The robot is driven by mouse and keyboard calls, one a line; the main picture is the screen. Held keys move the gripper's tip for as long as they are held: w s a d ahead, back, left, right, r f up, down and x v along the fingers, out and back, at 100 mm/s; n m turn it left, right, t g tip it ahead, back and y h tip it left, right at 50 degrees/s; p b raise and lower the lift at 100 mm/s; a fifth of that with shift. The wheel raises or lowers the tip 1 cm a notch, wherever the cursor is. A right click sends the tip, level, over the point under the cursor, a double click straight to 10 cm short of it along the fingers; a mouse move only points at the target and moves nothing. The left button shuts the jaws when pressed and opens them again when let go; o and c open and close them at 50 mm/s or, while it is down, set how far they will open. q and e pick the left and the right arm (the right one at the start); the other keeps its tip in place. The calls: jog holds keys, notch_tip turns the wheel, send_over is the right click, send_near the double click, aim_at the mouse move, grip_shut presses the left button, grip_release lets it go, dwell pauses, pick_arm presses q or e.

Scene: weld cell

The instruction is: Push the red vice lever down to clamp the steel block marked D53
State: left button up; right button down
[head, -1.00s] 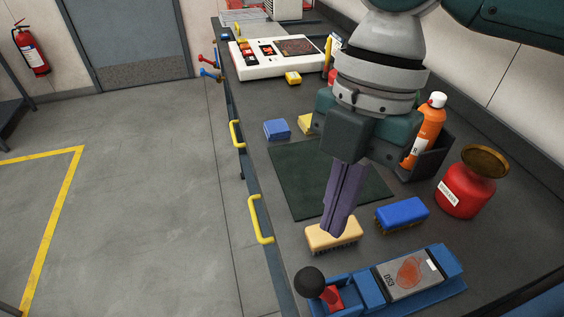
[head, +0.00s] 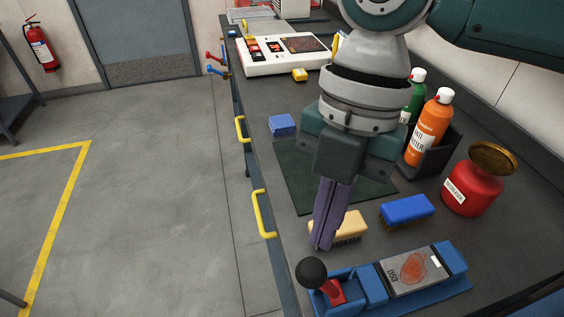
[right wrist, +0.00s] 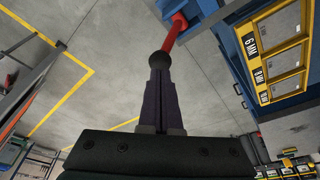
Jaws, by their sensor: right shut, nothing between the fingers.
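The blue vice (head: 373,286) lies at the near end of the bench. The steel block marked D53 (head: 410,273) lies in it, with a reddish-brown patch on top. The red lever (head: 335,291) stands raised and tilted at the vice's left end, with a black ball knob (head: 311,271). My right gripper (head: 322,246) is shut and empty, pointing down just above and behind the knob. In the right wrist view, the closed fingers (right wrist: 160,72) line up with the knob (right wrist: 159,60) and red lever (right wrist: 176,30); I cannot tell whether they touch. My left gripper is not in view.
A tan brush (head: 351,226) is partly behind my right gripper. A blue brush (head: 407,210) and red canister (head: 472,186) stand behind the vice. Spray bottles (head: 430,128) stand in a dark holder. A dark green mat (head: 293,183) lies farther back. Yellow drawer handles (head: 262,214) stick out from the bench front.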

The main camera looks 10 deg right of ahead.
aim_at(319, 260)
jog(key=b+x, duration=0.2)
jog(key=x, duration=0.2)
jog(key=shift+f+b, duration=0.2)
jog(key=shift+b, duration=0.2)
jog(key=shift+f, duration=0.1)
jog(key=shift+s+d+f, duration=0.1)
jog(key=shift+f, duration=0.15)
jog(key=b+x, duration=0.3)
jog(key=shift+w+d+f, duration=0.2)
jog(key=shift+w+f, duration=0.05)
jog(key=shift+f, duration=0.2)
jog(key=shift+r, duration=0.1)
